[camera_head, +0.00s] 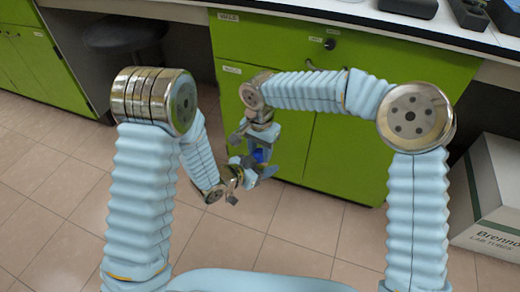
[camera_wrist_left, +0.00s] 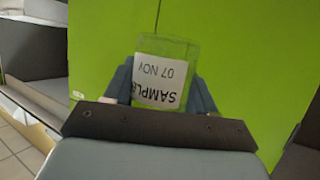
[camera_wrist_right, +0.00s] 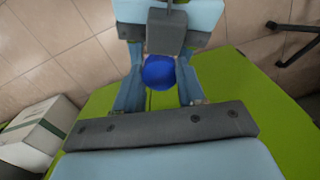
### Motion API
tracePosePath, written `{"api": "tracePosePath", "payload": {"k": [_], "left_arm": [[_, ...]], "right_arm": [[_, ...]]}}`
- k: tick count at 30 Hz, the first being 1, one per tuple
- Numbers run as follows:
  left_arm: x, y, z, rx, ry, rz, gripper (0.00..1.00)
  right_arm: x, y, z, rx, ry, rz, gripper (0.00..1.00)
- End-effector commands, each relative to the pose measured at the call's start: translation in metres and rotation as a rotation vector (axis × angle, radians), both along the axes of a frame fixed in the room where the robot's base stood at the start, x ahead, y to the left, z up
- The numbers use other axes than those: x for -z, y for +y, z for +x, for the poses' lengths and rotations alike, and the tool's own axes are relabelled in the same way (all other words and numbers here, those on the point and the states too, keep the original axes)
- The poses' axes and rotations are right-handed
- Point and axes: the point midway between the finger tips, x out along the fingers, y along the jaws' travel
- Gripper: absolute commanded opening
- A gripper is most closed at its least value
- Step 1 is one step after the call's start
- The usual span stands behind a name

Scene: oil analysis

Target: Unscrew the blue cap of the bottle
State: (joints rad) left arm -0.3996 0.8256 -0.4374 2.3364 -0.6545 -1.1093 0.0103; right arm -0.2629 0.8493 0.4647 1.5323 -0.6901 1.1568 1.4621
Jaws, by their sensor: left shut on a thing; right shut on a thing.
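The bottle (camera_wrist_left: 165,72) is clear with a white label reading "SAMPLE 07 NOV", upside down in the left wrist view. My left gripper (camera_wrist_left: 160,90) is shut on the bottle, with a finger on each side. The blue cap (camera_wrist_right: 159,71) shows between the fingers of my right gripper (camera_wrist_right: 158,85), which is shut on it. In the head view the blue cap (camera_head: 259,155) is where the two grippers meet, in the air in front of the green cabinet. The bottle is mostly hidden there. I cannot tell whether cap and bottle are still joined.
Green cabinets (camera_head: 340,150) stand behind the grippers under a white counter (camera_head: 400,30). A dark stool (camera_head: 122,35) is at the back left. A white carton (camera_head: 490,195) stands on the tiled floor at the right. The floor (camera_head: 50,200) at the left is clear.

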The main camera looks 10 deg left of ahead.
Motion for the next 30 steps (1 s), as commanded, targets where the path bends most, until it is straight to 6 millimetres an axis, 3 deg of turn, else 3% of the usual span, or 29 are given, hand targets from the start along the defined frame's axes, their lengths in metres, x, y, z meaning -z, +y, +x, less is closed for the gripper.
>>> {"api": "tracePosePath", "payload": {"k": [3,10,11,15,25,30], "left_arm": [[0.000,0.000,0.000,0.001,-0.001,0.000,0.00],[0.000,0.000,0.000,0.001,-0.001,0.000,0.00],[0.000,0.000,0.000,0.001,0.000,0.000,0.00],[0.000,0.000,0.000,0.001,-0.001,0.000,0.00],[0.000,0.000,0.000,0.001,0.000,-0.001,0.00],[0.000,0.000,0.000,0.001,0.000,-0.001,0.00]], "right_arm": [[0.000,0.000,0.000,-0.079,-0.001,0.001,0.03],[0.000,0.000,0.000,-0.082,-0.001,0.001,0.03],[0.000,0.000,0.000,-0.082,-0.001,0.001,0.42],[0.000,0.000,0.000,-0.081,-0.001,0.001,0.64],[-0.003,0.000,0.000,-0.080,-0.001,0.001,0.65],[-0.022,0.000,0.001,-0.078,-0.004,0.002,0.65]]}}
